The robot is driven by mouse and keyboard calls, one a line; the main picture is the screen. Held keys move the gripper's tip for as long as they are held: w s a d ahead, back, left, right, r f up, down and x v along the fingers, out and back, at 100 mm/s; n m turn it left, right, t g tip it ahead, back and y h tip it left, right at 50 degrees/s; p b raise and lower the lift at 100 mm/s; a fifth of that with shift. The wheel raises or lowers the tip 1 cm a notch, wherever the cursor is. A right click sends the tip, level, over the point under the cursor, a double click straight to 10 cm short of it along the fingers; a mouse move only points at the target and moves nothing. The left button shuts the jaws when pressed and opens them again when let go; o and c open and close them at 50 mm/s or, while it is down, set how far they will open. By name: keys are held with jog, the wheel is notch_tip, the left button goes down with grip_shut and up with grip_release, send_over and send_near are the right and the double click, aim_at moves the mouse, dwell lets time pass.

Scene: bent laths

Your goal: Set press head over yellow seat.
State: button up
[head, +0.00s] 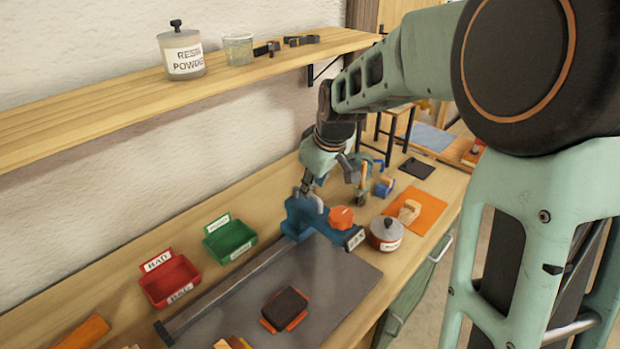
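The blue press head (299,217) sits at the far end of a long dark rail (235,285). Its arm reaches right to a labelled end (354,239), with an orange knob (341,217) beside it. My gripper (307,190) is at the top of the press head, fingers pointing down; whether they are shut on it is too small to tell. On the grey plate (340,283), an orange-red seat (270,325) bears a dark block (286,304). A yellowish piece (231,343) shows at the bottom edge, mostly cut off; I cannot tell if it is the yellow seat.
A red bin (170,281) and a green bin (230,240) stand behind the rail. A lidded pot (386,233) and an orange mat (415,211) with a wooden piece are right of the press head. A shelf (110,105) hangs above.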

jog(key=shift+x, duration=1.6)
grip_shut()
